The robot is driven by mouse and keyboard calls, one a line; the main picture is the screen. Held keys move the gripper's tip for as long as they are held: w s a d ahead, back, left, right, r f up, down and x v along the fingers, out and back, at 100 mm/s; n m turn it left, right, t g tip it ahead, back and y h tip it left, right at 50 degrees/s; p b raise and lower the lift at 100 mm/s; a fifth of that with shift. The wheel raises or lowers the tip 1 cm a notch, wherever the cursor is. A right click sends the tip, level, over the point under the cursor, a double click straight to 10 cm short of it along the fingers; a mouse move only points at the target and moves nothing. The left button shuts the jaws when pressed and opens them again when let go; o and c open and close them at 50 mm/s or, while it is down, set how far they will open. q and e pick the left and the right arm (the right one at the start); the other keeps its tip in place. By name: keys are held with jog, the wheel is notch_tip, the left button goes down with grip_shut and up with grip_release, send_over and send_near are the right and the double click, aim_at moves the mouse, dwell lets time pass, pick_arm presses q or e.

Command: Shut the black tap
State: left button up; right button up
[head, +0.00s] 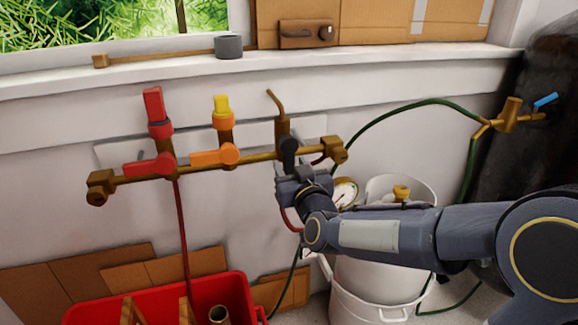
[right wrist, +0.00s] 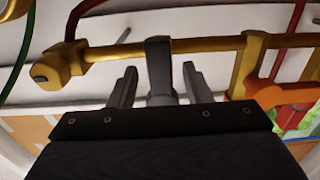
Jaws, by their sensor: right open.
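A brass pipe (head: 250,159) with several taps runs along the white wall in the head view. The black tap (head: 289,150) sits near its right end, below a bent brass stub. Its dark handle (right wrist: 158,62) stands in the middle of the right wrist view, with its lower part between the two fingers. My right gripper (head: 297,177) is just below the black tap; its fingers are open, one on each side of the handle (right wrist: 159,86), with gaps visible. Whether anything touches deeper in is hidden. My left gripper is not in view.
A red tap (head: 148,165) and an orange tap (head: 213,156) sit left on the same pipe. A green hose (head: 400,107) runs right to a brass fitting (head: 507,115) with a blue lever. A white container (head: 380,280) and a red crate (head: 235,290) stand below.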

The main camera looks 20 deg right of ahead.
jog(key=shift+w, duration=1.2)
grip_shut()
